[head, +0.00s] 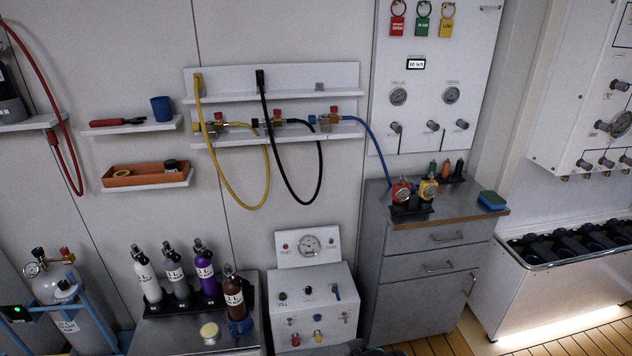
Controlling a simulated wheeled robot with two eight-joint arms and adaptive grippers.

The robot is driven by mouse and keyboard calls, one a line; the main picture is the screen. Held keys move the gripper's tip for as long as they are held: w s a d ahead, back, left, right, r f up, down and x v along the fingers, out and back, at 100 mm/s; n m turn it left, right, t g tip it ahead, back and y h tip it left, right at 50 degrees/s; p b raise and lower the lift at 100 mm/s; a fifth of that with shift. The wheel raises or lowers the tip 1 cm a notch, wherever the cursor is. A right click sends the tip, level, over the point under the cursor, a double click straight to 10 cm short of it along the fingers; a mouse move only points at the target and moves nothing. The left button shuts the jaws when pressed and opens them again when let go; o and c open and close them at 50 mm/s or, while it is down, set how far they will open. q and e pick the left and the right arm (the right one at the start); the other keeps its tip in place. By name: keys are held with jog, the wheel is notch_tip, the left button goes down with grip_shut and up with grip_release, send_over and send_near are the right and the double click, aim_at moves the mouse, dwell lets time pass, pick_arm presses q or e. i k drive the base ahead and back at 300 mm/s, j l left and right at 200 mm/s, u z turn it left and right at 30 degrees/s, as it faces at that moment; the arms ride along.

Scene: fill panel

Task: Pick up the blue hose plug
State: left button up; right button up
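The blue hose (374,140) runs from a brass valve with a red knob (334,112) on the right end of the wall rack. It arcs down to the top of the grey cabinet. The upper rack holder at the right (320,87) is empty. Neither of my grippers is in view.
A yellow hose (240,203) and a black hose (300,202) hang from the rack (290,96).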

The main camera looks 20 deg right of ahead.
aim_at(413, 188)
jog(key=l+u, duration=0.3)
jog(key=u, duration=0.15)
jog(key=l+u, duration=0.3)
jog(key=u, duration=0.15)
jog(key=l+u, duration=0.3)
jog(key=u, duration=0.15)
jog(key=k+l+u, duration=0.1)
jog(key=l+u, duration=0.2)
jog(key=u, duration=0.15)
jog(key=k+l, duration=0.2)
jog(key=l, duration=0.2)
jog(key=k+l, duration=0.2)
jog(key=l, duration=0.2)
jog(key=k+l, duration=0.25)
jog(key=l, duration=0.2)
jog(key=k+l, duration=0.2)
jog(key=l, duration=0.2)
jog(key=k+l, duration=0.2)
jog(key=l, duration=0.2)
jog(key=k+l, duration=0.2)
jog(key=l, duration=0.2)
jog(key=k+l, duration=0.25)
jog(key=l, duration=0.2)
jog(key=i+l, duration=0.3)
